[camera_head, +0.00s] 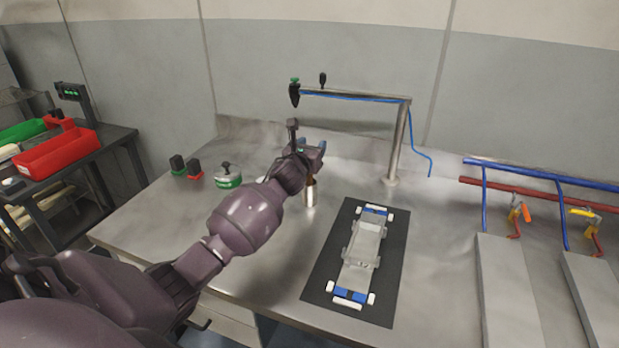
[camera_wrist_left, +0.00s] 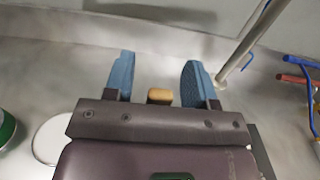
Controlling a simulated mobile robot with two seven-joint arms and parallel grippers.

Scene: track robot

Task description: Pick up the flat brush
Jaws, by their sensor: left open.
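My left gripper (camera_head: 311,146) is open above the workbench, its two blue fingers apart. They also show in the left wrist view (camera_wrist_left: 158,80). A small tan block-like end (camera_wrist_left: 159,96) shows between the fingers there, apart from both; it may be the flat brush's handle, but the rest is hidden by the gripper body. In the head view, a metal cup (camera_head: 310,194) stands upright just below the gripper, with a brownish piece (camera_head: 310,180) at its top. I cannot make out the brush's bristles. My right gripper is in neither view.
A metal post (camera_head: 397,150) with a horizontal arm and blue hose stands behind right. A dark mat (camera_head: 318,283) with a grey model lies in front. A green-banded tin (camera_head: 228,181) is left; red and blue pipes (camera_head: 560,190) are right.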

